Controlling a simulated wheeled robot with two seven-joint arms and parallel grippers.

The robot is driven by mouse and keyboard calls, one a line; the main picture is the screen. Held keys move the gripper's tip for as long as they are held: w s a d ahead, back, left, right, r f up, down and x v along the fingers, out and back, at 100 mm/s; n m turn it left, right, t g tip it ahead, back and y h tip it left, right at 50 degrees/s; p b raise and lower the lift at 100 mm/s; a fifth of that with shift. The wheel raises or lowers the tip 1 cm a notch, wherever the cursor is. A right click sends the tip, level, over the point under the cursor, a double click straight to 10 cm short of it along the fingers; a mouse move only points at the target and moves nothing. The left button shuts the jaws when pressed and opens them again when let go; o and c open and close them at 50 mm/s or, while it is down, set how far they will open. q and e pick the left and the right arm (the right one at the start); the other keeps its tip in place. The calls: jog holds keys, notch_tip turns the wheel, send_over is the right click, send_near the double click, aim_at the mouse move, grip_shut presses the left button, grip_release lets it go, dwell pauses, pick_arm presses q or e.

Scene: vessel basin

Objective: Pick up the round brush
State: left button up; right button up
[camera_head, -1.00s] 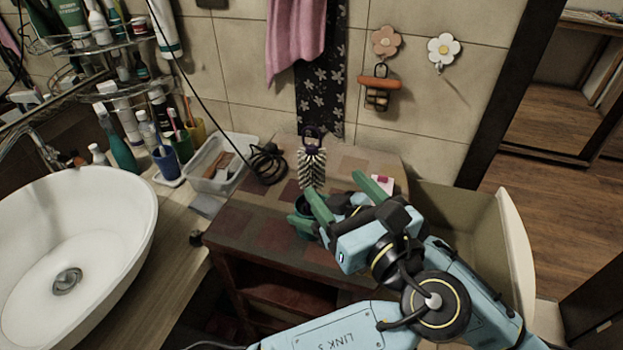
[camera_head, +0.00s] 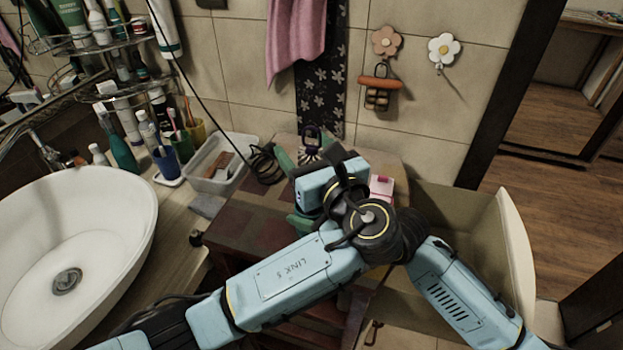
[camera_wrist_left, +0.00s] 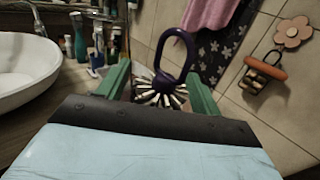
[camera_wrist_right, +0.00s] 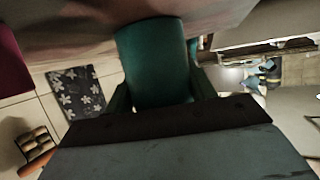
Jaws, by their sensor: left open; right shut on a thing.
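The round brush has a dark purple loop handle (camera_head: 311,136) and pale bristles. It appears to stand upright on the cabinet top near the tiled wall. My left gripper (camera_head: 308,160) is open over it. In the left wrist view, the loop handle (camera_wrist_left: 176,55) rises between the open green fingers (camera_wrist_left: 158,82), with the bristles (camera_wrist_left: 160,93) fanned out below. In the head view, most of the bristles are hidden behind my left gripper. My right gripper (camera_wrist_right: 160,90) is shut on a green cylindrical cup (camera_wrist_right: 155,62); in the head view it is mostly hidden.
A white basin (camera_head: 120,215) is at the left. A clear bin (camera_head: 222,180) and a coiled black cable (camera_head: 265,163) lie left of the brush. A pink and white box (camera_head: 381,188) is on the cabinet (camera_head: 240,225) at right. A beige tub (camera_head: 445,205) stands further right.

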pick_arm(q)
jog(key=shift+c, duration=0.5)
jog(key=c, duration=1.3)
jog(key=shift+o, duration=0.2)
jog(key=shift+r, duration=0.1)
notch_tip(320, 180, up, 10)
jog(key=shift+f, duration=0.1)
pick_arm(e)
jog(key=o, duration=1.1)
jog(key=shift+c, duration=0.2)
